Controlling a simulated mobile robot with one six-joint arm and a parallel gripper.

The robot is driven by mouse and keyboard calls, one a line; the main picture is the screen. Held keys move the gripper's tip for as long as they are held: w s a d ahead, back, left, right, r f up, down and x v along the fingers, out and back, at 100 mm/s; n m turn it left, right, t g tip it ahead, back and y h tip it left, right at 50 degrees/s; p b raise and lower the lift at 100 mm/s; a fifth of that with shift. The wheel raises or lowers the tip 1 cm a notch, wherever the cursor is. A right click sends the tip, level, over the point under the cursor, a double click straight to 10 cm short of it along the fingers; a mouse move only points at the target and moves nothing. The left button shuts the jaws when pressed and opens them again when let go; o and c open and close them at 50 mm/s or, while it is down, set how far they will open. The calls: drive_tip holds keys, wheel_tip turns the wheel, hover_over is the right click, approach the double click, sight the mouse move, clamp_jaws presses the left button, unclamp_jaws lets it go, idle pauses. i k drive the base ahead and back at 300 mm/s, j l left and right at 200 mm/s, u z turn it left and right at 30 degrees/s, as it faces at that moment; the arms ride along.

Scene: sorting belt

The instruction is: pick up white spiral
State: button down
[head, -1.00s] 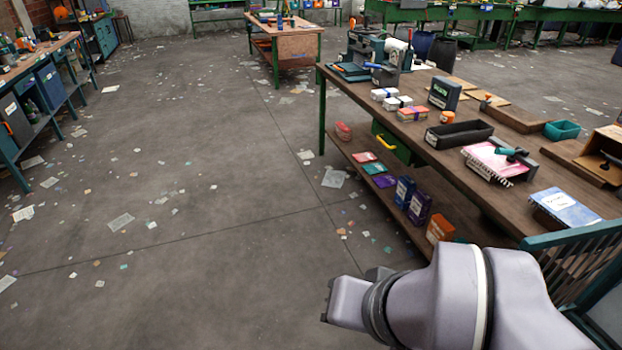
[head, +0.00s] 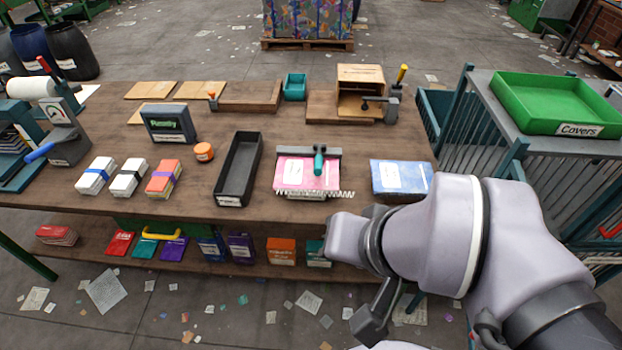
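A white spiral (head: 315,194) lies along the front edge of a pink pad (head: 300,173) on the wooden workbench. It runs left to right, close to the bench's front edge. A grey bar with a teal handle (head: 319,160) lies across the back of the pad. My arm comes in from the lower right, its pale links in front of the bench and right of the spiral. A dark grey part at the arm's end (head: 375,318) hangs low before the bench, apart from the spiral. Its fingers cannot be made out, so their opening is unclear.
A black tray (head: 239,170) stands left of the pad and a blue-white book (head: 400,177) right of it. Banded card stacks (head: 128,178) lie further left. A wooden box (head: 360,88) stands behind. A green tray (head: 560,103) tops the cart at right.

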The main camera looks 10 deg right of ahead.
sight(279, 189)
drive_tip(key=i+j, duration=0.7)
drive_tip(key=j+z, duration=0.05)
drive_tip(key=j, duration=0.05)
